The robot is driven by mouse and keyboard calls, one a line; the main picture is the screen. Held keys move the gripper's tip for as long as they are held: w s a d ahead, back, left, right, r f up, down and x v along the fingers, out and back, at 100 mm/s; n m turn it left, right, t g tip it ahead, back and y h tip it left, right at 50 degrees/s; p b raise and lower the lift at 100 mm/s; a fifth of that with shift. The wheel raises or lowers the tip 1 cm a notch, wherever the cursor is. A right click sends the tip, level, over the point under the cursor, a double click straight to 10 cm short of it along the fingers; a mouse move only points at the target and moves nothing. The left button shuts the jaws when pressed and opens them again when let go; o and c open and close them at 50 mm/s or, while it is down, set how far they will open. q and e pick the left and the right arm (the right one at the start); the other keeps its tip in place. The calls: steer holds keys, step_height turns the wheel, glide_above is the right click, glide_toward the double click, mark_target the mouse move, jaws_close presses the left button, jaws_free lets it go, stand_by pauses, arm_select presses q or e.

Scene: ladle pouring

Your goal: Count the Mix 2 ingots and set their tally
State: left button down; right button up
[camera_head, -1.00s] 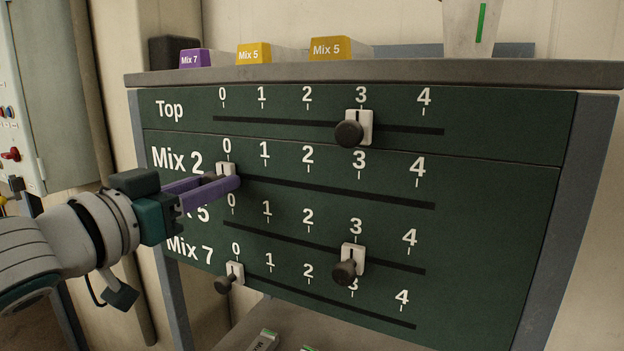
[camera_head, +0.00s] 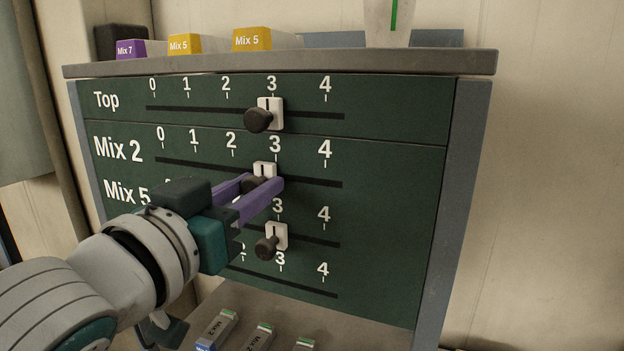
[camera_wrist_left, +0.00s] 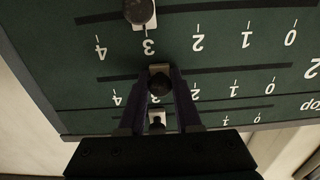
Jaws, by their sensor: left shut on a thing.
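The green board's Mix 2 row (camera_head: 118,149) has a white slider (camera_head: 265,168) just under its 3. My left gripper (camera_head: 262,184) is shut on this slider's dark knob; the wrist view shows the knob (camera_wrist_left: 160,85) between the two purple fingers. My right gripper is not in view.
The Top slider (camera_head: 271,112) and the Mix 5 slider (camera_head: 277,236) both stand at 3. My arm hides the Mix 7 slider. On the top surface (camera_head: 400,62) are a purple Mix 7 ingot (camera_head: 131,49), two yellow Mix 5 ingots and a white container (camera_head: 388,25).

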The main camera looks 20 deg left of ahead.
arm_select(q)
steer(key=shift+d, duration=0.6)
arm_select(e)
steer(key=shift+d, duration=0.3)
arm_select(q)
steer(key=c, duration=0.6)
jaws_free()
steer(key=s+b, duration=0.1)
steer(key=s, duration=0.2)
steer(key=s+b, duration=0.1)
steer(key=s, duration=0.2)
steer(key=s+a+b, duration=0.1)
steer(key=s, duration=0.3)
steer(key=shift+b, duration=0.3)
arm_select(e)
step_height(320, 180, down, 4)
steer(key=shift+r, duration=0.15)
